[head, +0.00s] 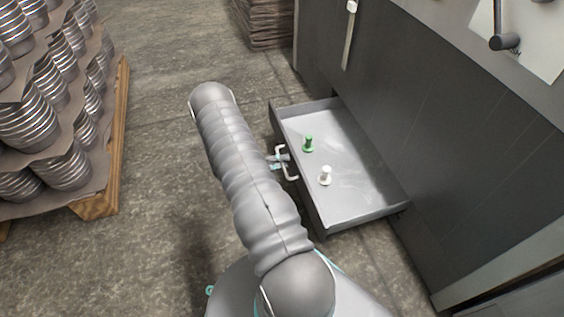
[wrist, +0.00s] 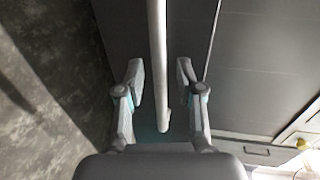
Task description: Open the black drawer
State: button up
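The dark drawer (head: 310,190) stands pulled out from the dark cabinet, with its light inside showing. Its pale bar handle (head: 291,177) is on the front face. My gripper (head: 277,161) is at this handle, partly hidden behind my arm in the head view. In the wrist view the handle bar (wrist: 157,60) runs between the two fingers of my gripper (wrist: 160,82). The fingers are apart, with a gap on each side of the bar.
A green peg-like piece (head: 308,144) and a white one (head: 325,176) stand in the drawer. The dark cabinet (head: 440,140) fills the right side. A pallet (head: 112,170) with stacked metal cans is at left. Bare floor (head: 165,110) lies between.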

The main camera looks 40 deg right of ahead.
jog(key=v, duration=1.2)
jog(key=shift+f, duration=0.1)
